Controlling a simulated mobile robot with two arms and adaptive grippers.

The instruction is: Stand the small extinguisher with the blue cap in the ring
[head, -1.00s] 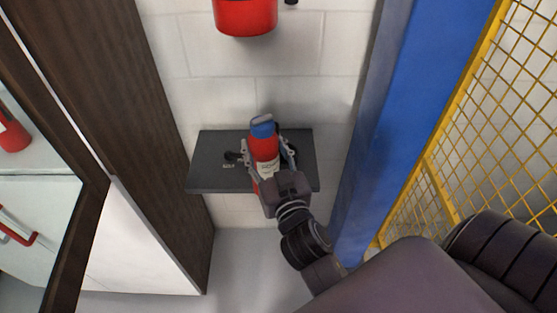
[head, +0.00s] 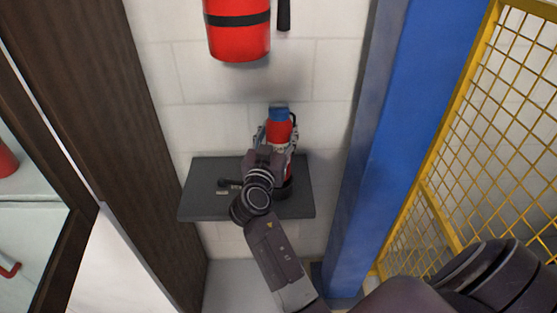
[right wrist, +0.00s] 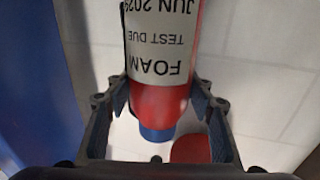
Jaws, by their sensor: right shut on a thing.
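The small red extinguisher (head: 279,130) with the blue cap (head: 279,114) is in my right gripper (head: 274,138), over the right part of the dark shelf. It looks about upright, cap up. In the right wrist view both fingers press on the sides of the extinguisher (right wrist: 160,98), below its white FOAM label. A dark round ring (head: 285,191) shows on the shelf at the lower end of the extinguisher, partly hidden by my gripper and wrist. I cannot tell whether the base is inside the ring or above it. My left gripper is not in view.
The dark shelf (head: 200,198) has a small black item (head: 228,183) and a pale tag at its left. A large red extinguisher (head: 238,38) hangs on the wall above. A brown panel stands left; a blue post (head: 385,130) and yellow mesh stand right.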

